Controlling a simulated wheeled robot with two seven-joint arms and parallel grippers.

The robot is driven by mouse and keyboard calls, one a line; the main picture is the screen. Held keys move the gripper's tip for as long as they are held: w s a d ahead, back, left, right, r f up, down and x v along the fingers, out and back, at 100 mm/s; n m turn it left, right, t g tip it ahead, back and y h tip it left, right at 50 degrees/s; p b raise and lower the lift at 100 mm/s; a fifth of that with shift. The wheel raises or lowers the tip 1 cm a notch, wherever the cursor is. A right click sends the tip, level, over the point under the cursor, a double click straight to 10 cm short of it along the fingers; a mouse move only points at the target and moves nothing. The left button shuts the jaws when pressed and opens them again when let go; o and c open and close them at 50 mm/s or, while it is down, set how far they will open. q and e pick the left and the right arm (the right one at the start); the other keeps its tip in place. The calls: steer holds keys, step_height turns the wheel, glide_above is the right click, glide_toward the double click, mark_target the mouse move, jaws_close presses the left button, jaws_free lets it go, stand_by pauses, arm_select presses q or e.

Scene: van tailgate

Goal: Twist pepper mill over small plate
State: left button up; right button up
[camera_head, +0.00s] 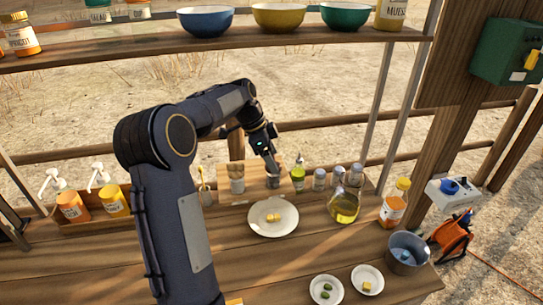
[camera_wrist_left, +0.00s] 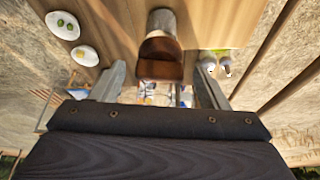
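The mill (camera_head: 272,182), a grey and brown cylinder, stands on the wooden board below my left gripper (camera_head: 271,168). In the left wrist view the mill's brown part (camera_wrist_left: 160,60) lies between the two fingers of my left gripper (camera_wrist_left: 157,78). Gaps show on both sides, so the gripper is open around it and apart from it. Two small white plates are at the front right: one with green pieces (camera_head: 317,290), one with a yellow piece (camera_head: 358,280). A larger white plate (camera_head: 273,232) with yellow pieces lies nearer the mill. My right gripper is not in view.
A green-labelled bottle (camera_head: 298,180), small shakers (camera_head: 319,180) and an oil flask (camera_head: 343,208) stand to the right. A shelf (camera_head: 200,46) with bowls runs above. A metal bucket (camera_head: 407,250) is at the right edge.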

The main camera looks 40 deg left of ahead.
arm_select(q)
steer(key=b+v, duration=0.1)
steer(key=v, duration=0.6)
steer(key=shift+r, duration=0.25)
steer(key=shift+a, duration=0.2)
